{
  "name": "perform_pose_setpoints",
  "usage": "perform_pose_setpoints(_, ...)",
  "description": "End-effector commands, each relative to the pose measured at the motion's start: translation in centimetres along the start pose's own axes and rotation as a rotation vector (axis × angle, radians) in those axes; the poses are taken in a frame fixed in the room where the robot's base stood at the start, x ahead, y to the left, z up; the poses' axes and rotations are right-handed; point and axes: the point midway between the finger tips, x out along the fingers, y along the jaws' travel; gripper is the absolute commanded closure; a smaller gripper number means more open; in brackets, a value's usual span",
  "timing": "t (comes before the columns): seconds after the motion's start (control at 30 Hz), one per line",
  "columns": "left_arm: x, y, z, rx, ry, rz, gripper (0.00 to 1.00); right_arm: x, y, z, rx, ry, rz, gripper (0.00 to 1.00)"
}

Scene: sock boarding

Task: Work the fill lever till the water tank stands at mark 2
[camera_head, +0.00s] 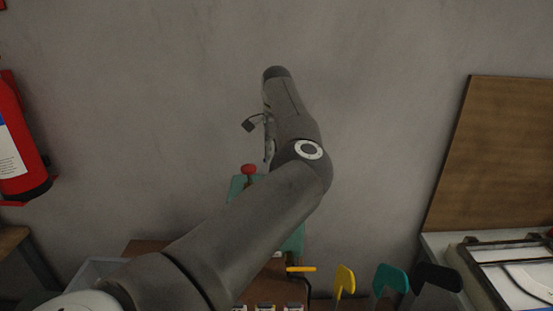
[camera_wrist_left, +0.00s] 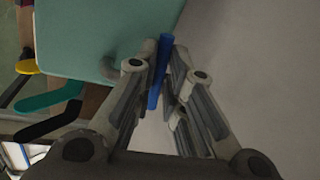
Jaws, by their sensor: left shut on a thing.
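A teal machine housing (camera_head: 237,187) stands against the wall, largely hidden behind my left arm, with a red knob (camera_head: 248,169) on top. In the left wrist view the housing's flat teal face (camera_wrist_left: 100,28) fills the upper left. A blue bar (camera_wrist_left: 164,45), which looks like the fill lever's handle, lies between the fingers of my left gripper (camera_wrist_left: 162,75), which is shut on it. A grey bent rod (camera_wrist_left: 109,69) shows beside the left finger. In the head view my gripper is mostly hidden by its own arm. The water tank's level and marks are not visible. My right gripper is not in view.
Yellow (camera_head: 345,280), teal (camera_head: 390,278) and black (camera_head: 437,278) flat sock-board shapes stand at lower right. A tray-like station (camera_head: 500,270) and a brown board (camera_head: 495,150) are further right. A red extinguisher (camera_head: 15,150) hangs at left. The upper wall is clear.

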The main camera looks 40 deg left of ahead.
Motion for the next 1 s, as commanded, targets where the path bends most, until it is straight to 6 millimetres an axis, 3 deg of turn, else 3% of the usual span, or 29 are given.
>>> perform_pose_setpoints(0.1,0.0,-0.3,0.0,0.071,0.013,-0.002,1.0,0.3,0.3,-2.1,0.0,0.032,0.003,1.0)
perform_pose_setpoints(0.2,0.1,-0.5,0.0,0.116,0.021,-0.001,1.0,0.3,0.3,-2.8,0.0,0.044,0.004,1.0)
perform_pose_setpoints(0.63,0.1,-0.9,0.0,0.19,0.035,-0.002,1.0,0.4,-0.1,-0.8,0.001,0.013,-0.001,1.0)
perform_pose_setpoints(0.87,0.1,-0.9,0.0,0.191,0.035,-0.002,1.0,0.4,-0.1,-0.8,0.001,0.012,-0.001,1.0)
perform_pose_setpoints(0.9,0.1,-0.9,0.0,0.191,0.035,-0.003,0.87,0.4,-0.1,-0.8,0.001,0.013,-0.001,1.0)
perform_pose_setpoints(1.0,0.1,-0.9,0.0,0.19,0.035,-0.002,0.75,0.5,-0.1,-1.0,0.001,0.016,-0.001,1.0)
